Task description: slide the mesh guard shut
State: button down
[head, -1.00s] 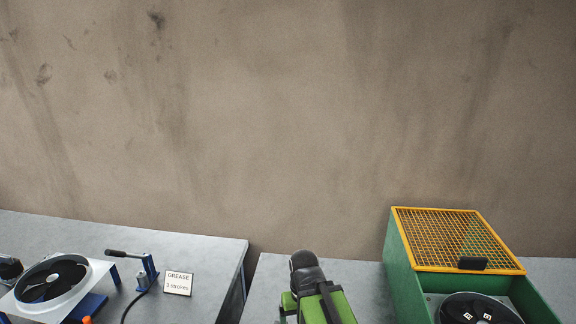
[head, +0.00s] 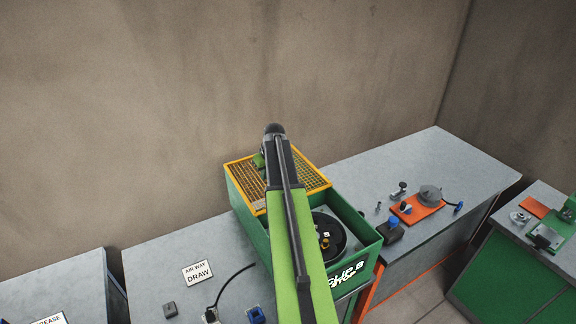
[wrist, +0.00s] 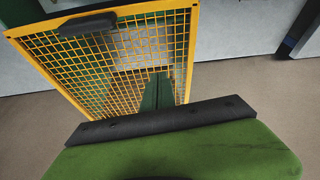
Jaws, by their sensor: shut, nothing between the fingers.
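The yellow-framed mesh guard (head: 316,178) lies over the back part of a green box (head: 248,216) in the head view. The front part of the box is uncovered, and a black round disc (head: 329,236) shows there. My arm hides the middle of the guard. In the wrist view the guard (wrist: 184,50) fills the upper left, with its black handle (wrist: 87,25) near the top left corner. My gripper (wrist: 158,80) is shut and empty, and its fingers show against the mesh, away from the handle. I cannot tell whether they touch the mesh.
A "DRAW" sign (head: 198,272) and a small grey block (head: 170,309) are on the bench left of the box. An orange plate (head: 409,209) with fittings is on the bench to the right. A wall (head: 150,100) stands behind.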

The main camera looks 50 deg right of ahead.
jog(key=s+d+r+m+p, duration=0.1)
jog(key=s+d+r, duration=0.3)
jog(key=s+d, duration=0.2)
jog(key=b+x, duration=0.3)
jog(key=x, duration=0.1)
jog(key=b+x, duration=0.4)
jog(key=s+b+x, duration=0.1)
jog(key=b+x, duration=0.3)
jog(key=shift+w+d+f, duration=0.1)
jog(key=shift+d+f, duration=0.15)
jog(key=shift+d, duration=0.1)
jog(key=s, duration=0.1)
jog(key=s+a+r+p, duration=0.1)
jog(key=s, duration=0.2)
jog(key=shift+a+r+p, duration=0.25)
jog(key=shift+r+p, duration=0.05)
jog(key=shift+r, duration=0.05)
jog(key=shift+f, duration=0.1)
